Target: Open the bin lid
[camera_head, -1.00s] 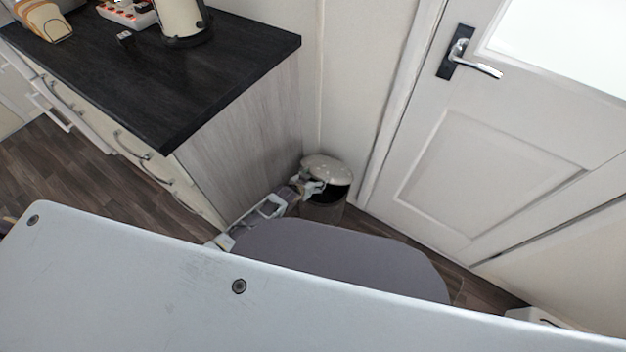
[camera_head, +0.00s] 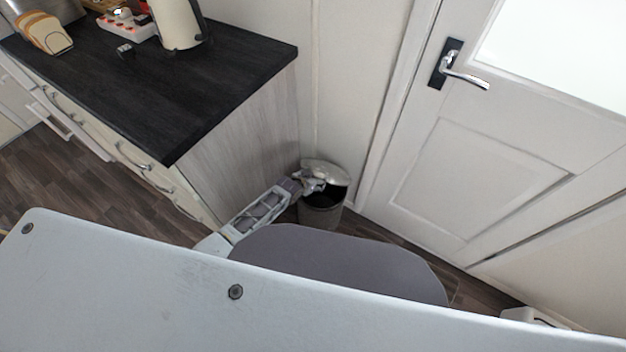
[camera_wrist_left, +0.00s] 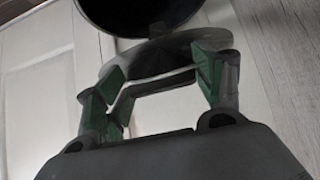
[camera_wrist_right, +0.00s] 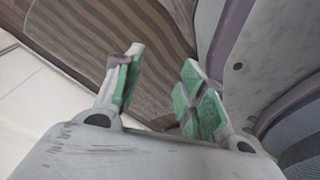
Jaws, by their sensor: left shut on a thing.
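The bin (camera_head: 320,216) stands on the floor in the corner between the counter end and the door. Its pale lid (camera_head: 328,171) is tilted up at the back, and a dark opening shows below it. My left gripper (camera_head: 308,183) is at the lid's left side. In the left wrist view the fingers (camera_wrist_left: 158,74) are shut on the lid (camera_wrist_left: 165,52), with the bin's dark mouth (camera_wrist_left: 140,14) beyond. My right gripper (camera_wrist_right: 162,64) shows only in its wrist view, with its fingers apart and nothing between them.
The counter (camera_head: 150,85) with a kettle (camera_head: 178,22) and a power strip (camera_head: 125,24) stands at left, close beside my left arm. A white door (camera_head: 480,185) with a handle (camera_head: 462,72) is at right. A strip of floor is clear at far left.

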